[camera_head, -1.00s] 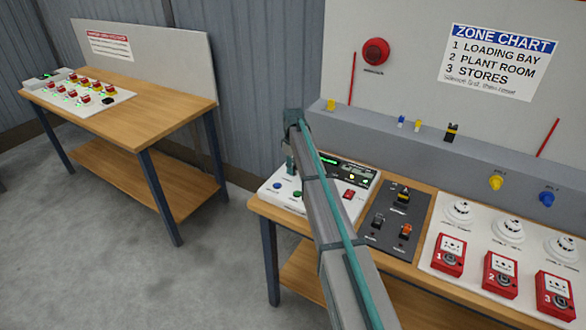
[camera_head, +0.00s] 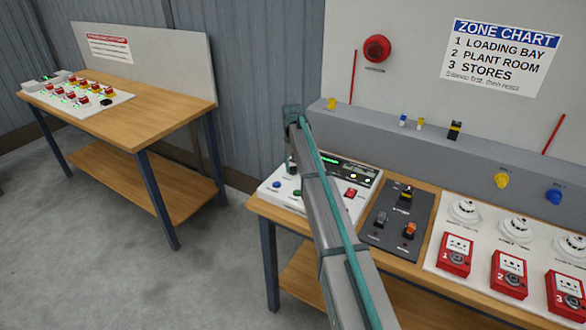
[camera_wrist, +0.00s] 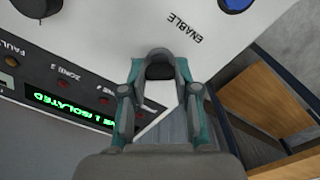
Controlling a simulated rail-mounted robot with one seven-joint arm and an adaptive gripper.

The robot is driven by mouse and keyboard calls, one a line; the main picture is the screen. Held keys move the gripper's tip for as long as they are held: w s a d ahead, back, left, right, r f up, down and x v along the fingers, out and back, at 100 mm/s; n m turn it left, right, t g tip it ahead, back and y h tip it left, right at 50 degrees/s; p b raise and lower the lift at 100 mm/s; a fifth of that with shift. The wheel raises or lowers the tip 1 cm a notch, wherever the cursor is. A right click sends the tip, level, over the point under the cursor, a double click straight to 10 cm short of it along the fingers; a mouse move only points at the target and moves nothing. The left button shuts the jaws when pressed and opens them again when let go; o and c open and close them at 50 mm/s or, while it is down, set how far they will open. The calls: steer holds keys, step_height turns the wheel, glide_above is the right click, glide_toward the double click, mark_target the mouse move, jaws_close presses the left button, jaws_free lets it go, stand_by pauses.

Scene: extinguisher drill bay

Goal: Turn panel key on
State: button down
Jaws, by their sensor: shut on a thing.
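The white control panel (camera_head: 282,192) stands on the right bench, with a green lit display (camera_head: 330,161) and several buttons. My arm crosses in front of it and hides part of it. In the wrist view, my gripper (camera_wrist: 160,62) is shut on a small dark rounded piece, which seems to be the panel key (camera_wrist: 160,72), beside the word ENABLE. The fingers cover most of it, so its turned angle cannot be told. The wrist view also shows the display (camera_wrist: 72,108), which reads partly "1 ISOLATED", upside down.
A blue button (camera_wrist: 236,4) and a black round knob (camera_wrist: 37,6) flank the gripper. A dark switch plate (camera_head: 395,215) and red call points (camera_head: 455,255) lie to the panel's right. A second bench (camera_head: 150,105) stands at left, with open floor between.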

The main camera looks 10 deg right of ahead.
steer(key=shift+m, duration=0.6)
steer(key=c, duration=0.8)
jaws_free()
steer(key=shift+c, duration=0.2)
steer(key=shift+r, duration=0.1)
step_height(320, 180, up, 12)
